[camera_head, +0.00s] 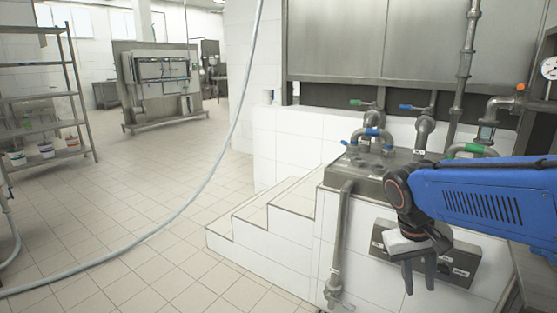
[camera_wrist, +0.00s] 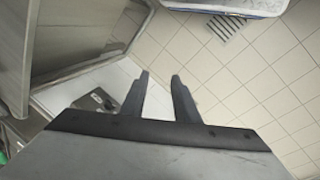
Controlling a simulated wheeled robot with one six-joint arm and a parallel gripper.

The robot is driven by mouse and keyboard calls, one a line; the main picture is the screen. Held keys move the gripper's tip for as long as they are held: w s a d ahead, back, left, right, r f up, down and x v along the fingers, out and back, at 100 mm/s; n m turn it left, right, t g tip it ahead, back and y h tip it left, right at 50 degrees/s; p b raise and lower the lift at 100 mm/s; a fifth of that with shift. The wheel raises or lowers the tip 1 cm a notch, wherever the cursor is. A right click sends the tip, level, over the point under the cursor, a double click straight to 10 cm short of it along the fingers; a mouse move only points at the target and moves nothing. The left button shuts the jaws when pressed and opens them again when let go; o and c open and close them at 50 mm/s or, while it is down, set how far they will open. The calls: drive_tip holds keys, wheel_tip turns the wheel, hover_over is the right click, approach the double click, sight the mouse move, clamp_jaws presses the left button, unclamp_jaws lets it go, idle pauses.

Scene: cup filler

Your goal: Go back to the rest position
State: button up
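My gripper (camera_head: 419,277) hangs from the end of my blue arm at the right of the head view. It points down, in front of the white tiled block with a grey metal panel (camera_head: 462,262). In the wrist view, my gripper's two dark fingers (camera_wrist: 160,77) stand apart with an empty gap between them. Floor tiles and white tiled surfaces show beyond the fingertips. I see no cup in either view.
White tiled steps (camera_head: 262,222) stand left of the block, with a metal pipe (camera_head: 340,235) on its front. Pipes and coloured valves (camera_head: 372,132) sit above. A hose (camera_head: 196,190) crosses the open tiled floor (camera_head: 130,205). A metal shelf (camera_head: 45,110) stands far left.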

drive_tip(key=s+a+t+y, duration=0.3)
drive_tip(key=s+t, duration=0.1)
drive_tip(key=s, duration=0.6)
drive_tip(key=shift+f+n+t, duration=0.3)
drive_tip(key=shift+f+t, duration=0.05)
drive_tip(key=shift+t, duration=0.05)
drive_tip(key=shift+d, duration=0.1)
